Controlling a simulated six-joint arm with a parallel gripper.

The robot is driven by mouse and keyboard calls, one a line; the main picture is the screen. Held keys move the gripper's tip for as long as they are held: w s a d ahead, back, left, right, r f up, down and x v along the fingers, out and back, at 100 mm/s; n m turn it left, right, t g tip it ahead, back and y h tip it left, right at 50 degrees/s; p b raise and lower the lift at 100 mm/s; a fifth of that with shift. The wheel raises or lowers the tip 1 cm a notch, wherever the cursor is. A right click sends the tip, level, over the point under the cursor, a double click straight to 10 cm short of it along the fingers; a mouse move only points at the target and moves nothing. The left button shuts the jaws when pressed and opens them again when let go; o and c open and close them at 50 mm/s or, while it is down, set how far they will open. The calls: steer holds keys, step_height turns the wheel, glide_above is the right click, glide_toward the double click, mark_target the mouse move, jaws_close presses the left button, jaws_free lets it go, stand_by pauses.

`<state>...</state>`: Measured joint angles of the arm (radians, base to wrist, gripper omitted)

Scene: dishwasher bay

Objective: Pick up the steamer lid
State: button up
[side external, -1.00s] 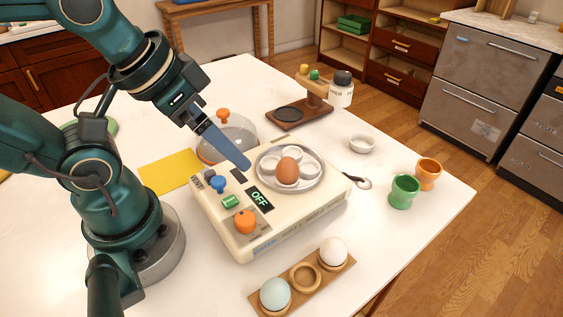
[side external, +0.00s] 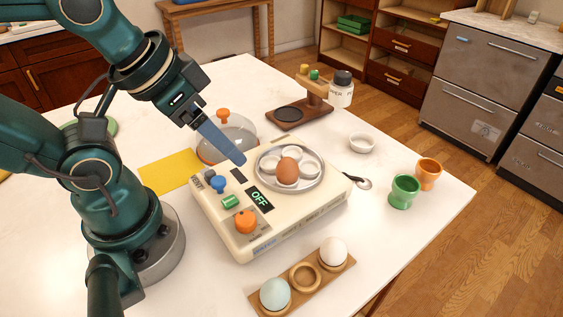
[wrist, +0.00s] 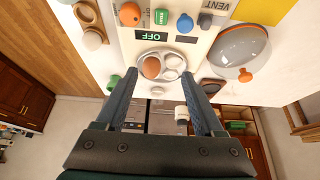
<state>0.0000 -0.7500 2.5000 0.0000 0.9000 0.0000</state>
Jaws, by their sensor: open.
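The steamer lid (side external: 238,128) is a clear dome with an orange knob (side external: 223,115). It rests on the table behind the cream egg steamer (side external: 285,231), close to the yellow cloth. In the wrist view the lid (wrist: 236,42) lies at the upper right, outside my fingers. My gripper (side external: 241,160) is open and empty. In the side view its fingers overlap the lid's right part and end above the steamer's back edge. In the wrist view the gripper (wrist: 158,75) has its two fingers apart, with the steamer's round tray (wrist: 172,74) beyond them.
A brown egg (side external: 288,170) sits in the steamer tray; the display reads OFF. A wooden holder (side external: 305,277) carries a blue and a white egg in front. Green and orange cups (side external: 404,192) stand at right. A wooden stand (side external: 285,121) and a dark-capped bottle (side external: 341,95) are behind.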

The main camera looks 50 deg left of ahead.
steer(key=w+a+r+n, duration=0.2)
steer(key=w, duration=0.2)
steer(key=n+g+y, duration=0.2)
steer(key=n+y, duration=0.1)
steer(key=n, duration=0.4)
glide_above(222, 111)
steer(key=s+d, duration=0.1)
steer(key=d, duration=0.1)
steer(key=f, duration=0.5)
steer(key=shift+s+a, duration=0.1)
steer(key=shift+s, duration=0.1)
steer(key=shift+a+f, duration=0.15)
steer(key=shift+x, duration=2.3)
steer(key=shift+s, duration=0.1)
jaws_close()
